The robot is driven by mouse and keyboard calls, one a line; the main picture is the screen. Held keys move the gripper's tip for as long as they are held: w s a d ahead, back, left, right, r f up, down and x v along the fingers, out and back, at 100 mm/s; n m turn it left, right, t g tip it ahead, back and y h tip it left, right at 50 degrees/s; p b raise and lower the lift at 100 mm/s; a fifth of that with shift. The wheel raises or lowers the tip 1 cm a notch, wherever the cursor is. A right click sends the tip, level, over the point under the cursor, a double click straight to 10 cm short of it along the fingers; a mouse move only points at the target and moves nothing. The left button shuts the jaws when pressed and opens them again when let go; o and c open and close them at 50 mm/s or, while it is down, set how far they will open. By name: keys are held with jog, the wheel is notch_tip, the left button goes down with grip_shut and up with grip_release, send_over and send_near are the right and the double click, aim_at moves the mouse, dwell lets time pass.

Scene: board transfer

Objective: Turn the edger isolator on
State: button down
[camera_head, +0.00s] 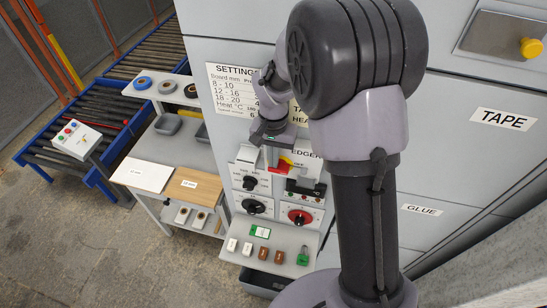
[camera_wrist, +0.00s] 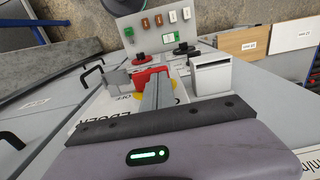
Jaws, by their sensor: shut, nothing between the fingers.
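The edger isolator has a red handle (camera_head: 284,164) on a yellow plate, on the grey panel beside the EDGER label (camera_head: 308,153). In the wrist view its red handle (camera_wrist: 146,76) stands just beyond my fingertips, with part of the yellow plate (camera_wrist: 172,84) showing behind. The word OFF (camera_wrist: 126,97) is legible beside it. My gripper (camera_head: 272,156) is shut and empty, right at the handle. In the wrist view the shut fingers (camera_wrist: 157,84) overlap the handle; I cannot tell whether they touch it. The fingers hide part of the isolator.
A white box (camera_wrist: 211,74) sits close beside the fingers. Below the isolator are a black knob (camera_head: 255,206), a red-ringed knob (camera_head: 300,216) and a shelf (camera_head: 270,268) with several small blocks. A bench (camera_head: 185,147) and roller conveyor (camera_head: 65,110) stand at left.

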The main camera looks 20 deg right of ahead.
aim_at(265, 161)
jog(key=shift+w+a+f+g+h+p, duration=0.15)
jog(key=shift+a+g+h+p, duration=0.2)
jog(key=shift+h+p, duration=0.35)
jog(key=shift+w+a+g+h, duration=0.15)
jog(key=shift+g+h, duration=0.2)
jog(key=shift+h, duration=0.25)
jog(key=h, duration=0.1)
jog(key=f+g+h, duration=0.1)
jog(key=shift+w+a+f+g+h, duration=0.1)
jog(key=shift+w+a+g+h, duration=0.1)
jog(key=shift+a+g+h, duration=0.15)
jog(key=shift+w+a+f, duration=0.1)
jog(key=shift+a+f, duration=0.1)
jog(key=b, duration=0.1)
jog(key=f+b, duration=0.1)
jog(key=shift+w+a+f+b, duration=0.1)
jog(key=shift+a+f+b, duration=0.1)
jog(key=shift+f+b, duration=0.35)
jog(key=shift+b, duration=0.3)
jog(key=p+v, duration=0.2)
jog(key=v, duration=1.5)
jog(key=shift+a+r, duration=0.15)
jog(key=shift+r, duration=0.05)
